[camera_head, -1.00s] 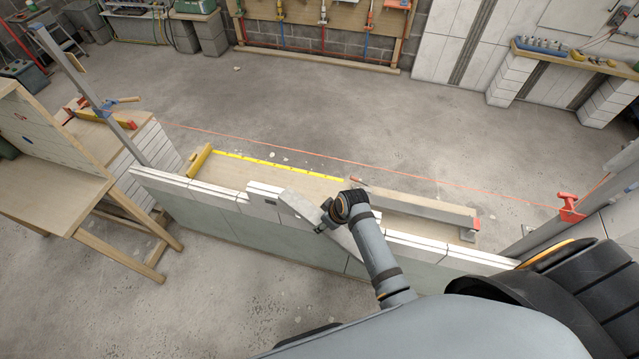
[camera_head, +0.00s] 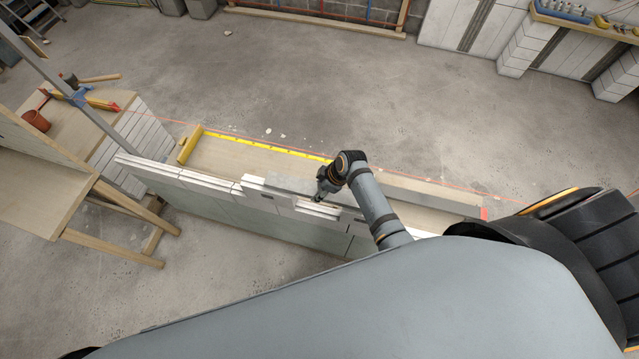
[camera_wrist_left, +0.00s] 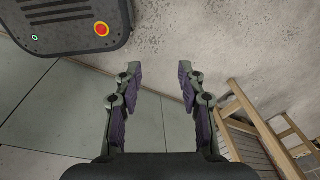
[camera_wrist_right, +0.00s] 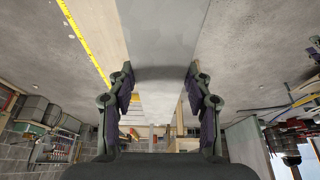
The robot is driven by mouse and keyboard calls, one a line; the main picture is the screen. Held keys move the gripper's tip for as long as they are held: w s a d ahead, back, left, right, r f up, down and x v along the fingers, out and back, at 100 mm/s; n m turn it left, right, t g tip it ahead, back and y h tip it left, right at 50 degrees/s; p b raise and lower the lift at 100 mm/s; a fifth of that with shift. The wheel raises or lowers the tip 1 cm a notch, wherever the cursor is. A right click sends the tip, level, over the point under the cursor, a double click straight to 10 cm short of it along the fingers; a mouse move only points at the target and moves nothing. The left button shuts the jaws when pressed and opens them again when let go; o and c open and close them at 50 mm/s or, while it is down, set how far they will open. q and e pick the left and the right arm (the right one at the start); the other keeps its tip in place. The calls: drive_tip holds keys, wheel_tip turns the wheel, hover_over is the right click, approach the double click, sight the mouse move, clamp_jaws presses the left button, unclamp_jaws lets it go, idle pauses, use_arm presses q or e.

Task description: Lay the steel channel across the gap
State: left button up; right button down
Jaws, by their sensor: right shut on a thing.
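The steel channel (camera_head: 285,184) is a long, flat grey piece held roughly along the line of the low white block wall (camera_head: 215,184) in the head view. My right gripper (camera_head: 323,195) is shut on it, and my arm hides part of its right side. It also fills the space between the fingers in the right wrist view (camera_wrist_right: 165,35). I cannot tell whether the channel touches the blocks. My left gripper (camera_wrist_left: 160,75) is open and empty in the left wrist view.
A wooden workbench (camera_head: 40,190) stands at left.

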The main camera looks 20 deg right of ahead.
drive_tip(key=shift+f, duration=0.2)
drive_tip(key=shift+f+b, duration=0.3)
drive_tip(key=shift+b, duration=0.25)
use_arm(q)
drive_tip(key=shift+w+f+b, duration=0.15)
drive_tip(key=shift+f+b, duration=1.25)
drive_tip(key=shift+f, duration=0.65)
use_arm(e)
drive_tip(key=shift+w+f, duration=0.15)
drive_tip(key=shift+f, duration=1.45)
use_arm(q)
drive_tip(key=shift+w+f, duration=0.15)
use_arm(e)
drive_tip(key=shift+f, duration=0.25)
drive_tip(key=c, duration=0.5)
unclamp_jaws()
